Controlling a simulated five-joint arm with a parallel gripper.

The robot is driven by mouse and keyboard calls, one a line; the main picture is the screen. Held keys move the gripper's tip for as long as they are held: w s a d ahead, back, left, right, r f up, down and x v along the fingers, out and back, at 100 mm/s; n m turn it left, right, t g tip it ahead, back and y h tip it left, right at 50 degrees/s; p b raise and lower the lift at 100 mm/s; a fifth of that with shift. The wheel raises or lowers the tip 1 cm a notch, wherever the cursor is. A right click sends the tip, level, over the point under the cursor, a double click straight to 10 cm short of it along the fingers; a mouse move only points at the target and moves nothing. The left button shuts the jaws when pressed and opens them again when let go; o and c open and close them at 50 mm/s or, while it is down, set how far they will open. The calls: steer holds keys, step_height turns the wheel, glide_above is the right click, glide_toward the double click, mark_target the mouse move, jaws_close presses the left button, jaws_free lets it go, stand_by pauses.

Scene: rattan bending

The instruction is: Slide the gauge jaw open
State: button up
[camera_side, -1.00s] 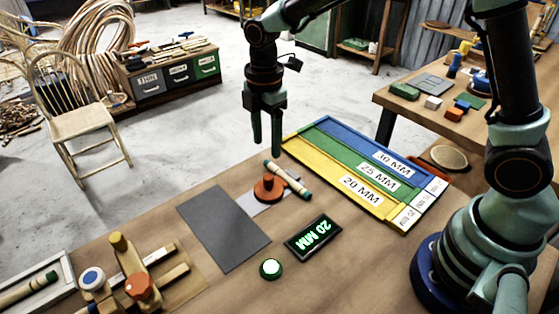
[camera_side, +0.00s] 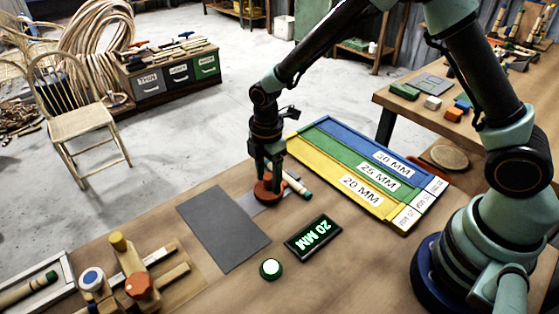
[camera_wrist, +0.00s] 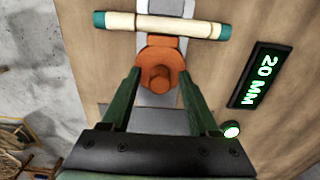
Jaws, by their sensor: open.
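The gauge is a metal plate (camera_wrist: 158,121) on the bench with an orange-red jaw with a round knob (camera_wrist: 160,78). The jaw (camera_side: 264,194) also shows in the side view, partly behind my fingers. A pale rattan piece with green ends (camera_wrist: 168,25) lies across the gauge just beyond the jaw; it also shows in the side view (camera_side: 297,184). My gripper (camera_wrist: 160,76) is open, its two green fingers on either side of the jaw's knob. In the side view my gripper (camera_side: 268,183) is down at the jaw. I cannot tell whether the fingers touch it.
A lit display (camera_side: 312,237) reads 20 MM, with a green-rimmed button (camera_side: 270,268) near it. A grey mat (camera_side: 224,228) lies left of the gauge. A tray with yellow, green and blue lanes (camera_side: 330,136) is to the right. A wooden jig (camera_side: 138,275) stands front left.

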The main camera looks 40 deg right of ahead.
jaws_close()
stand_by(1.3)
